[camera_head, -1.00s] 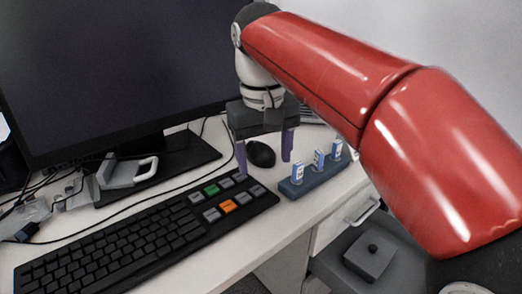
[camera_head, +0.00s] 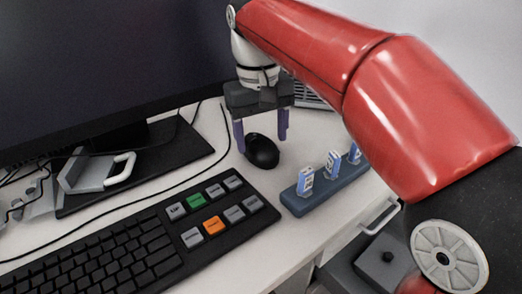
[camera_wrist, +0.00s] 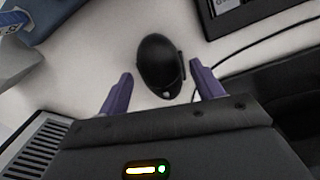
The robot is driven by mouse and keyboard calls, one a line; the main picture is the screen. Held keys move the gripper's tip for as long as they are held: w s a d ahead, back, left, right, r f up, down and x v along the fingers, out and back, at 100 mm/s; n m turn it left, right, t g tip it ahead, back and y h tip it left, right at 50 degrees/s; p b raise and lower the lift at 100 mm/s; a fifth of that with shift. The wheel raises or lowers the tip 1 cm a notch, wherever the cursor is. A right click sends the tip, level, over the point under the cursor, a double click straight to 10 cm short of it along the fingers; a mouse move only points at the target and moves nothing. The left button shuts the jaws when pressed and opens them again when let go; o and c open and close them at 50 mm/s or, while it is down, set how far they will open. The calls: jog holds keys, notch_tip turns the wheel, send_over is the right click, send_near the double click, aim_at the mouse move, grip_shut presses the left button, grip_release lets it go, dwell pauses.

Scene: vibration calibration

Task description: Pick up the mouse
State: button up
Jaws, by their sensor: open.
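The black computer mouse (camera_head: 262,151) lies on the white desk, just right of the keyboard's far end. It also shows in the wrist view (camera_wrist: 160,62), lying between and ahead of the fingertips. My gripper (camera_head: 262,142) points down over the desk behind the mouse in the head view, its two purple fingers spread apart and empty. In the wrist view my gripper (camera_wrist: 160,90) has one finger on each side of the mouse's near end. I cannot tell how high the fingertips are above the desk.
A black keyboard (camera_head: 119,256) with coloured keys fills the front left. A blue holder (camera_head: 328,189) with several small upright blocks stands right of the mouse. The monitor (camera_head: 110,60) rises at the back left, with a grey handled object (camera_head: 98,174) before it. Cables cross the desk.

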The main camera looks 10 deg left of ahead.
aim_at(263, 144)
jog(key=shift+d+f, duration=0.15)
jog(key=shift+f, duration=1.35)
jog(key=shift+c, duration=0.5)
jog(key=c, duration=0.7)
